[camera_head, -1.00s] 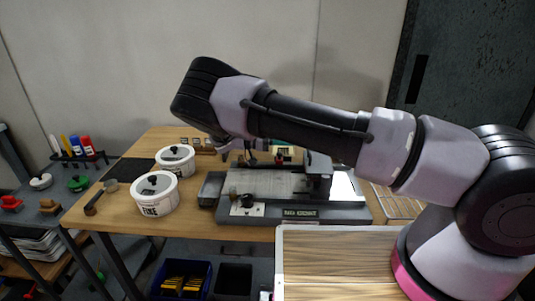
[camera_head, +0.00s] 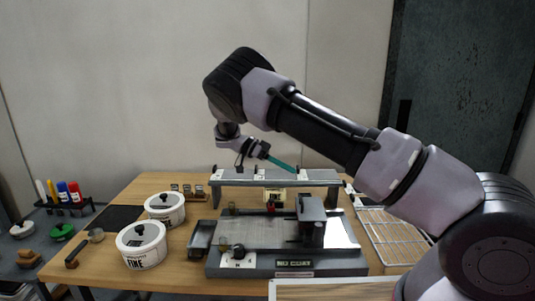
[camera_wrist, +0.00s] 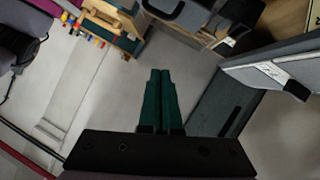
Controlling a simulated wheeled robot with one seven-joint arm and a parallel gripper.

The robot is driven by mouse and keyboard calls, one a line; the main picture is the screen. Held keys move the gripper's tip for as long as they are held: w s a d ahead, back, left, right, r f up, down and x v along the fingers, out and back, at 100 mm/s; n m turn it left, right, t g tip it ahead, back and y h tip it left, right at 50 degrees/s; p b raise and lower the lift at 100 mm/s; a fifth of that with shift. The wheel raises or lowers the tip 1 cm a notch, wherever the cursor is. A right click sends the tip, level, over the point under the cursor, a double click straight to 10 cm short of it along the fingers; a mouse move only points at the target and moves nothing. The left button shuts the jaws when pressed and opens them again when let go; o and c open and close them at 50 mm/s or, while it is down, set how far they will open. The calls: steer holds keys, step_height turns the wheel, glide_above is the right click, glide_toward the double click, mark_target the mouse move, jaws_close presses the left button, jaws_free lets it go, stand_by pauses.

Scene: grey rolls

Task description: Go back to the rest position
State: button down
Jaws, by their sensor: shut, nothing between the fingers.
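My gripper (camera_head: 282,163) is raised above the back of the wooden table (camera_head: 105,247) in the head view, in front of the pale wall. Its teal fingers point right and slightly down. In the wrist view my gripper (camera_wrist: 160,74) shows two green fingers side by side, shut with nothing between them. It appears apart from everything on the table.
A grey machine (camera_head: 290,268) with a flat plate stands mid-table, with a grey raised bar (camera_head: 230,181) behind it. Two white lidded tubs (camera_head: 142,256) stand left. A wire rack (camera_head: 395,240) lies right. A dark door (camera_head: 455,100) is at the right.

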steer(key=s+d+r+n+t+y, duration=0.1)
steer(key=s+d+r+n+y, duration=0.2)
steer(key=d+r+y, duration=0.35)
steer(key=s+d+r+n+y, duration=0.3)
steer(key=s+d+r+y, duration=0.1)
steer(key=d+r, duration=0.5)
steer(key=s+d+r+n+t+y, duration=0.1)
steer(key=s+r+n+t+y, duration=0.1)
steer(key=s+r+t, duration=0.3)
steer(key=s+d+r+n+t+y, duration=0.2)
steer(key=s+r+t, duration=0.3)
steer(key=s, duration=0.8)
step_height(320, 180, up, 2)
steer(key=shift+n, duration=0.8)
